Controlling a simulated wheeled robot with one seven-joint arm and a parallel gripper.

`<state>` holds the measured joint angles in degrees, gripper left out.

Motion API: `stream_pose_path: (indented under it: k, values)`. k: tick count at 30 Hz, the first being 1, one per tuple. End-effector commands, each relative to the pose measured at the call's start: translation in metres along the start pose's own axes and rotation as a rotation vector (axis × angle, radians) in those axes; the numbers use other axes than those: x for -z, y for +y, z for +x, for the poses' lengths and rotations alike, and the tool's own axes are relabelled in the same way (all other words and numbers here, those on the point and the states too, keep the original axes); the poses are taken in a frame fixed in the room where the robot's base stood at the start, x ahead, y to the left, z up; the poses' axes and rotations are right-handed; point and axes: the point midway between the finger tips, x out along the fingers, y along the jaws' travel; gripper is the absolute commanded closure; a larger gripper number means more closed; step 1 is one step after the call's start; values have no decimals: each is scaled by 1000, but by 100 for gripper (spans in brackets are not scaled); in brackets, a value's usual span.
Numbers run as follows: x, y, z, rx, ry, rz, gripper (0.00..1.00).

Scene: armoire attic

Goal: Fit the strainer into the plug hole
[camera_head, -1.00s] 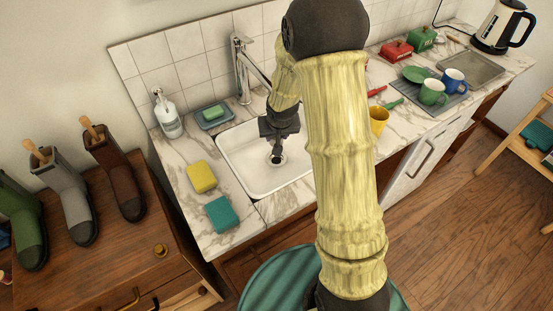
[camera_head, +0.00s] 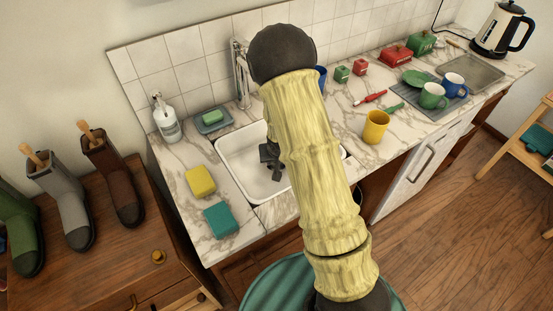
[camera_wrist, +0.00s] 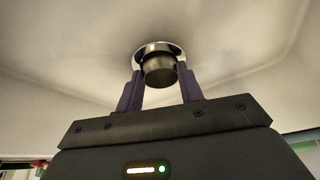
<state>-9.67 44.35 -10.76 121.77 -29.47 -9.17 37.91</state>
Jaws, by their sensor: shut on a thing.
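My gripper (camera_head: 277,174) is inside the white sink basin (camera_head: 235,165), pointing down at its floor. In the wrist view my gripper (camera_wrist: 160,78) has its two dark fingers shut on the strainer (camera_wrist: 159,72), a short dark metal cylinder. The plug hole (camera_wrist: 150,47), with its shiny metal rim, shows right behind the strainer, which covers much of it. The two overlap in this view, and I cannot tell whether the strainer is in the hole or just above it. In the head view my gripper and arm hide the strainer and plug hole.
The tap (camera_head: 241,75) stands at the back of the sink. A yellow sponge (camera_head: 201,181), a teal sponge (camera_head: 221,219) and a soap dish (camera_head: 213,121) lie left of it. A yellow mug (camera_head: 376,127) stands to the right. The basin is otherwise clear.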

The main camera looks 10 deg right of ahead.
Motion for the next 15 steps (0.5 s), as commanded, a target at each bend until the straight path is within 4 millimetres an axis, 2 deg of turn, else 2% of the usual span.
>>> stream_pose_path:
  k: [11,12,14,15]
  values:
    - [-1,0,4,0,1,0,85]
    - [-1,0,3,0,1,0,55]
    - [-1,0,3,0,1,0,43]
    - [-1,0,3,0,1,0,41]
